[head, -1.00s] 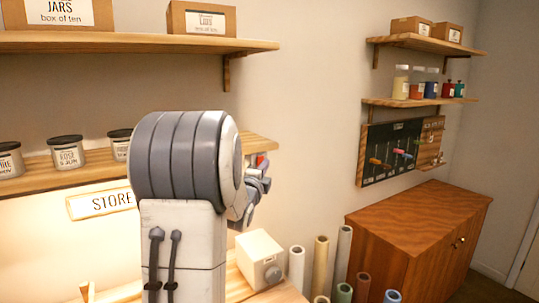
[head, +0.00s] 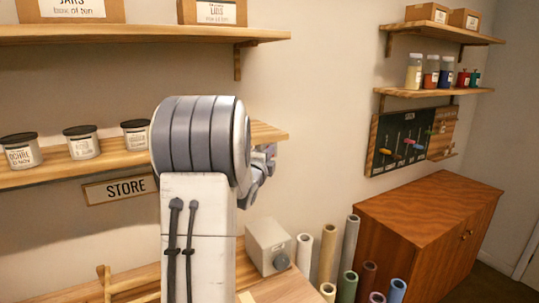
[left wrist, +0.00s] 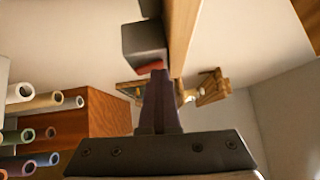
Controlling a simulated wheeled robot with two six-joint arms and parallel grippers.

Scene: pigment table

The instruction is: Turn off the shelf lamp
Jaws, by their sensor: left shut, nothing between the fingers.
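The shelf lamp itself is not visible; no warm glow shows on the wall under the lower left shelf (head: 50,172). In the left wrist view a dark grey switch box (left wrist: 144,42) with a red part (left wrist: 150,68) sits at the wooden shelf's edge (left wrist: 184,35). My left gripper (left wrist: 155,80) is shut and empty, its tips just at the red part; I cannot tell if they touch. In the head view my left gripper (head: 266,160) is by the shelf's right end, and my arm hides part of the shelf. My right gripper is out of view.
Several jars (head: 82,142) stand on the lower shelf. Below are a STORE sign (head: 120,188), a grey box with a knob (head: 266,243) and several upright rolls (head: 328,252). A wooden cabinet (head: 425,225) and a tool board (head: 396,145) are at right.

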